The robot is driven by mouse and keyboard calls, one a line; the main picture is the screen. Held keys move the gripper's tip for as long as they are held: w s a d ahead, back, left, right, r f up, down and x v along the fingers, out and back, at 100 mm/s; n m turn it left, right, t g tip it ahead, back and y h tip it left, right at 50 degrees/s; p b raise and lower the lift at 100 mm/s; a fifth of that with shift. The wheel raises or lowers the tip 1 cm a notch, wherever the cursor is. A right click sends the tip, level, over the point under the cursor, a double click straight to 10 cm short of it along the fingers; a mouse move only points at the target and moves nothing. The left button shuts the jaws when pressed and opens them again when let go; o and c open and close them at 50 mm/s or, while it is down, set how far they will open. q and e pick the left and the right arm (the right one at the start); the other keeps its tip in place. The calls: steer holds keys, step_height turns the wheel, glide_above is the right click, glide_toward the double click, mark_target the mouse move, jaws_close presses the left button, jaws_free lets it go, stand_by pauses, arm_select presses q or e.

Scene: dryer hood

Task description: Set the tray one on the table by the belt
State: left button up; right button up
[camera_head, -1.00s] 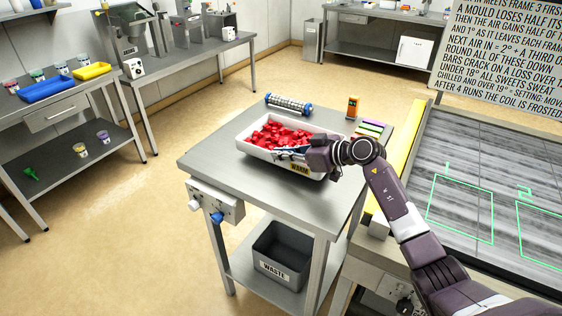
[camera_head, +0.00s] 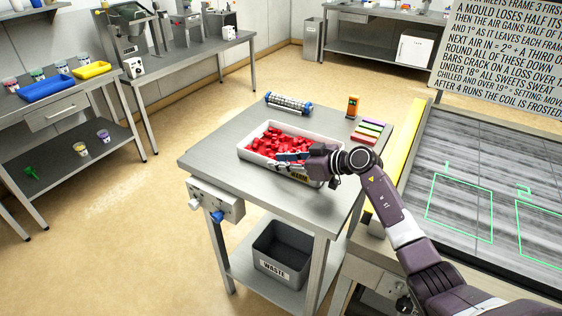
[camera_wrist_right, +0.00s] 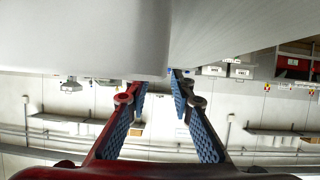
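Tray one, a white tray (camera_head: 249,155) heaped with red pieces (camera_head: 280,143), is at the table (camera_head: 215,165) by the belt. It looks level and low against the tabletop; full contact along its base cannot be made out. My right gripper (camera_head: 291,157) is at the tray's front right side, with its fingers shut on the rim. In the right wrist view, the two blue-padded fingers (camera_wrist_right: 158,88) stand close together against a large pale surface, which hides the tips partly. My left gripper is not in view.
A roller (camera_head: 288,104) lies behind the tray. An orange device (camera_head: 353,107) and coloured slabs (camera_head: 371,131) are to its right. The belt (camera_head: 475,165) with green outlines runs at the right, beside a yellow rail (camera_head: 408,150). A waste bin (camera_head: 280,255) stands below. The table's left part is bare.

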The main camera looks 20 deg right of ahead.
steer(key=shift+r, duration=0.1)
steer(key=b+v, duration=0.1)
steer(key=v, duration=1)
steer(key=shift+s+d, duration=0.1)
steer(key=shift+s+d+r, duration=0.15)
steer(key=shift+s+r, duration=0.1)
steer(key=shift+s, duration=0.05)
steer(key=shift+f, duration=0.1)
